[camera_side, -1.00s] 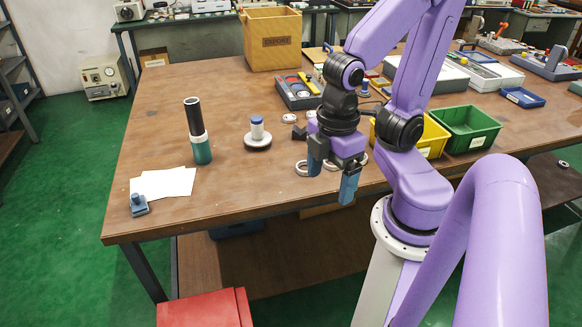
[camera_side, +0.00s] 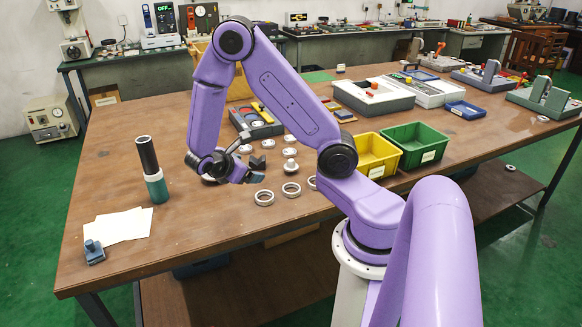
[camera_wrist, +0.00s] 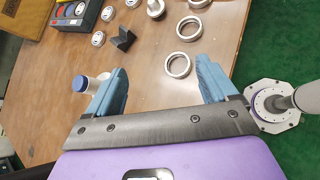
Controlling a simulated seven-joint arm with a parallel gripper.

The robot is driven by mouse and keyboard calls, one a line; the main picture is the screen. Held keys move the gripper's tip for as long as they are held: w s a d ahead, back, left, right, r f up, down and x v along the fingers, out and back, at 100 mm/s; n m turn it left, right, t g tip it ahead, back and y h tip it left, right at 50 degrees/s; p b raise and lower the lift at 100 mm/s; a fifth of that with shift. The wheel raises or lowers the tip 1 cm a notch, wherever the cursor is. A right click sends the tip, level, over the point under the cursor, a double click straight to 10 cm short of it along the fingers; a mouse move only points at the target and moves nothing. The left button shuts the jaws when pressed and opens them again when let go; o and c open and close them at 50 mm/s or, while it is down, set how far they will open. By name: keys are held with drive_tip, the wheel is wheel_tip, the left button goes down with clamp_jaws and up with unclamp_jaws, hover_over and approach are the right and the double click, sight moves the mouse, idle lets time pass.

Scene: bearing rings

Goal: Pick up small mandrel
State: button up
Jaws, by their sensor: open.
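A white post with a blue band, which I take for the small mandrel (camera_wrist: 82,84), shows beside the left finger in the wrist view, partly hidden by it. In the side view my wrist covers most of it. My gripper (camera_wrist: 160,68) is open and empty above the table, its blue fingers wide apart. In the side view my gripper (camera_side: 238,174) is low over the middle of the table, beside the post. The post is not between the fingers as the wrist view shows it.
Bearing rings (camera_side: 264,197) and a white knobbed piece (camera_side: 290,165) lie to the right. A dark V-shaped block (camera_side: 257,161) is close by. A tall black and green cylinder (camera_side: 152,170) stands left. Yellow (camera_side: 376,155) and green (camera_side: 414,144) bins stand right.

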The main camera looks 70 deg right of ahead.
drive_tip(key=d+f+n+h, duration=0.1)
drive_tip(key=d+f, duration=0.3)
drive_tip(key=d, duration=0.2)
drive_tip(key=n+g+h, duration=0.1)
drive_tip(key=n+h, duration=0.1)
approach(293, 163)
drive_tip(key=shift+y, duration=0.3)
drive_tip(key=x, duration=0.2)
drive_tip(key=w+x, duration=0.1)
drive_tip(key=x, duration=0.2)
drive_tip(key=f+x, duration=0.1)
drive_tip(key=x, duration=0.1)
drive_tip(key=shift+w+d, duration=0.15)
drive_tip(key=shift+w, duration=0.05)
drive_tip(key=shift+r+x, duration=0.15)
drive_tip(key=shift+x, duration=1.2)
drive_tip(key=shift+r+x, duration=0.15)
drive_tip(key=shift+x, duration=1.15)
drive_tip(key=shift+s, duration=0.15)
drive_tip(key=c, duration=1.3)
